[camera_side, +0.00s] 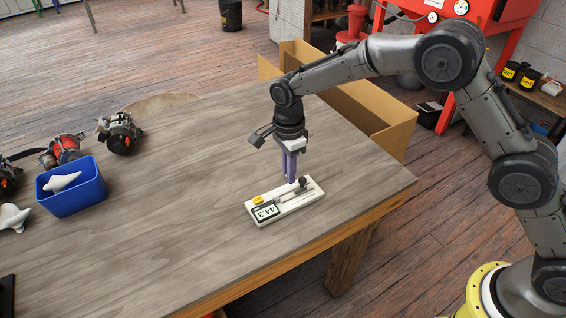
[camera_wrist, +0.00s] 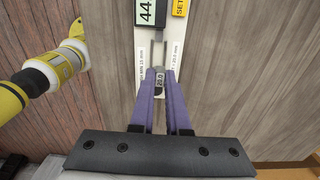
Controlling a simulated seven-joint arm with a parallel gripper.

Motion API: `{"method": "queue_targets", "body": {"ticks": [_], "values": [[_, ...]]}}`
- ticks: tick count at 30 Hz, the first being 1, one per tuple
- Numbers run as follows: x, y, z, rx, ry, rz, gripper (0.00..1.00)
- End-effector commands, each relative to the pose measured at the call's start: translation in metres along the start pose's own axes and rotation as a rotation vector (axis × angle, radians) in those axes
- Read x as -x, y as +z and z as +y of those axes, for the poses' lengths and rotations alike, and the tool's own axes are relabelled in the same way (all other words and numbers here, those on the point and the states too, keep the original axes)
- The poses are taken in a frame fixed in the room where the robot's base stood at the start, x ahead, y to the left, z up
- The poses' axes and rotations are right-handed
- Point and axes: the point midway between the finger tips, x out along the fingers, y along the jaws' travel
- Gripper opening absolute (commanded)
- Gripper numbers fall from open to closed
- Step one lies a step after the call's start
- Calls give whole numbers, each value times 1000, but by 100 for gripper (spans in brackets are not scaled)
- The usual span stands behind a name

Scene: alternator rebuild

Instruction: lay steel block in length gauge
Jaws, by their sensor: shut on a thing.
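The length gauge (camera_side: 297,204) is a pale flat base with a dark-framed display, a yellow button and a metal rail, lying near the table's front right edge. Its display starts with 44 in the wrist view (camera_wrist: 145,12). My gripper (camera_side: 291,182), with purple fingers, points down over the gauge. In the wrist view my gripper (camera_wrist: 159,78) is shut on the small grey steel block (camera_wrist: 159,80), which carries a printed number. The block is over the gauge's rail area; I cannot tell whether it touches the gauge. In the side view the fingers hide the block.
A blue bin (camera_side: 72,196) with a pale part in it stands at the left of the table. Alternator parts (camera_side: 120,134) lie behind it. A cardboard box (camera_side: 365,112) stands beyond the table's right edge. The middle of the table is clear.

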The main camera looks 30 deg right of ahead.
Motion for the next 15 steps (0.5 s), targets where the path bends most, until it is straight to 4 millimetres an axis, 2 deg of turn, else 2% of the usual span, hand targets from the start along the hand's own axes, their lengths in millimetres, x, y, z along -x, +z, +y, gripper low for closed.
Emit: {"method": "queue_targets", "body": {"ticks": [3,6,15], "values": [[12,5,6,15,-12,-5,0],[13,8,6,20,-17,-7,0],[-9,8,6,21,-15,-6,0]]}}
